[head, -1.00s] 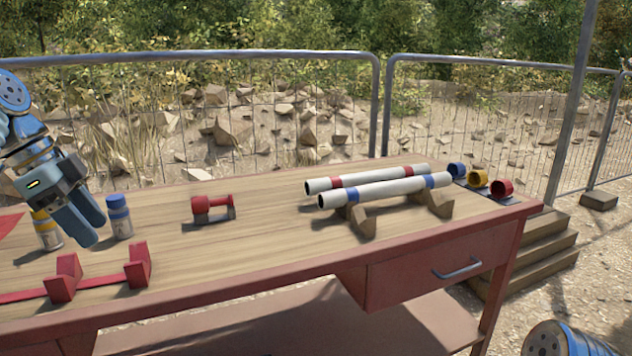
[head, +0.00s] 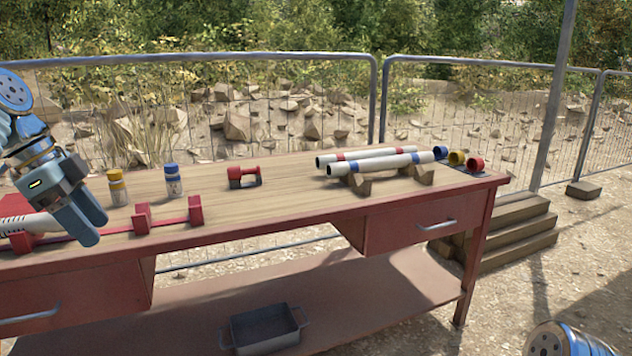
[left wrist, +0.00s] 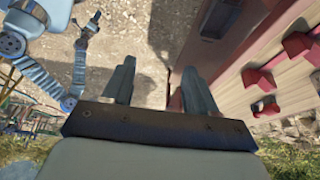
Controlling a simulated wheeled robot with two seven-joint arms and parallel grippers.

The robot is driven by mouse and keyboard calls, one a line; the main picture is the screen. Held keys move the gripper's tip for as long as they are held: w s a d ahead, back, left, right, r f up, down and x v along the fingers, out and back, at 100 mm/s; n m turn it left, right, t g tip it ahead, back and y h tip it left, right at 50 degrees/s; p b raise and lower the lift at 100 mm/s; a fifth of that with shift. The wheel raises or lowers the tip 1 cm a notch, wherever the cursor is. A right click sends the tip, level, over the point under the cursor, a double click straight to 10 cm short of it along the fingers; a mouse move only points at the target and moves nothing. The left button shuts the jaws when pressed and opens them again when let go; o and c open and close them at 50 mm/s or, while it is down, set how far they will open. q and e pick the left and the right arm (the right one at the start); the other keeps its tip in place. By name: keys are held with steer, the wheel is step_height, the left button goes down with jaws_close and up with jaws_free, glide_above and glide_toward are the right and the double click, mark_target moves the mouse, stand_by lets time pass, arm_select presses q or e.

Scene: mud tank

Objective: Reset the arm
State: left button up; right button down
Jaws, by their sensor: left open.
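My left gripper (head: 82,217) is at the left of the head view, in front of the table's left part. Its fingers point down and look empty. In the left wrist view the two fingers (left wrist: 160,85) stand apart with nothing between them, over bare ground beside the red table edge. The left arm hangs bent at the left of the head view. A rounded blue and dark part of my right arm (head: 562,340) shows at the bottom right.
The red table (head: 300,222) bears a red rack (head: 143,218), yellow-capped bottle (head: 117,188), blue-capped bottle (head: 173,180), red-and-black piece (head: 244,177), and two white pipes (head: 390,164) on wooden blocks. A grey tray (head: 265,328) sits on the lower shelf. Wooden steps (head: 515,235) stand right.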

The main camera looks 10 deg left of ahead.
arm_select(q)
steer(key=w+d+f+n, duration=0.35)
steer(key=w+f, duration=0.85)
steer(key=f, duration=0.4)
steer(key=w+d+f+n, duration=0.15)
steer(key=d+f, duration=0.35)
steer(key=f, duration=0.6)
steer(key=w+d+f+n, duration=0.1)
steer(key=w+d+f, duration=0.1)
steer(key=d+f, duration=0.65)
steer(key=s+d+f+n+g, duration=0.1)
steer(key=s+d+f+n, duration=0.2)
steer(key=f, duration=1)
steer(key=s+d+f+n, duration=0.1)
steer(key=s+d+f, duration=0.2)
steer(key=s, duration=0.4)
steer(key=s+d+f+n, duration=0.2)
steer(key=s+d+f, duration=0.1)
steer(key=s+f, duration=0.3)
steer(key=s+d+f+n, duration=0.1)
steer(key=s+d+f, duration=0.3)
steer(key=s, duration=0.5)
steer(key=shift+s+f+g, duration=0.3)
steer(key=shift+f, duration=0.1)
